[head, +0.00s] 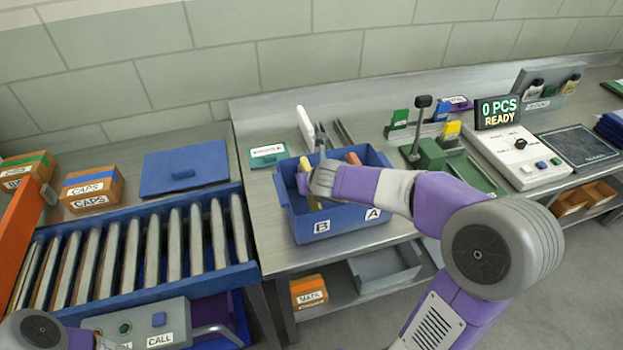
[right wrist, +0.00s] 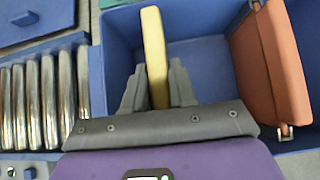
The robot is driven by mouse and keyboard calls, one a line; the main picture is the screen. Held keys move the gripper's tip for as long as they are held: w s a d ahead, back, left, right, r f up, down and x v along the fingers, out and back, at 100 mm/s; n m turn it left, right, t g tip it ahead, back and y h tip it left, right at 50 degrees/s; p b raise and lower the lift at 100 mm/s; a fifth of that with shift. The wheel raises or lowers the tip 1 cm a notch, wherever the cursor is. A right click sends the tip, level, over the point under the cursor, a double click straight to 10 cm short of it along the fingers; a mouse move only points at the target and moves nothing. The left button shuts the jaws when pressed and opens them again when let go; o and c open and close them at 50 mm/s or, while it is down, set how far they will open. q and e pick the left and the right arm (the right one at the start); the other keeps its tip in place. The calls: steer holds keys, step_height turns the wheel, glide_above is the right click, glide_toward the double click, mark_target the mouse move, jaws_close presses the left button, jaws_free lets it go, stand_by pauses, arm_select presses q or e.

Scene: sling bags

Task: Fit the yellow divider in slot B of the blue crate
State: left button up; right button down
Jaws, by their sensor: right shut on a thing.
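The blue crate (head: 328,226) stands on the steel bench, with a B label on the left of its front wall and an A label on the right. My right gripper (right wrist: 156,92) is shut on the yellow divider (right wrist: 154,45), a narrow upright strip between its fingers. In the head view the gripper (head: 319,184) is over the left, B side of the crate and partly covers the divider (head: 312,203). I cannot tell whether the divider sits in the slot. My left gripper is out of the head view.
An orange sling bag (right wrist: 268,62) stands in the crate's right part. A roller conveyor (head: 130,250) and blue lid (head: 184,168) lie left. A green fixture (head: 450,160) and white scale (head: 519,158) stand right. Grey tools (head: 343,132) lie behind the crate.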

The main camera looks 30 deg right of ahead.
steer(key=shift+f+b, duration=0.75)
steer(key=shift+f, duration=0.15)
steer(key=c, duration=0.8)
jaws_free()
steer(key=shift+c, duration=0.2)
steer(key=p+v, duration=0.3)
steer(key=v, duration=0.3)
steer(key=shift+s+r, duration=0.1)
steer(key=shift+r, duration=0.2)
steer(key=shift+s+a+r+p, duration=0.15)
steer(key=shift+s+r+p, duration=0.2)
steer(key=shift+s, duration=0.1)
steer(key=shift+f, duration=0.1)
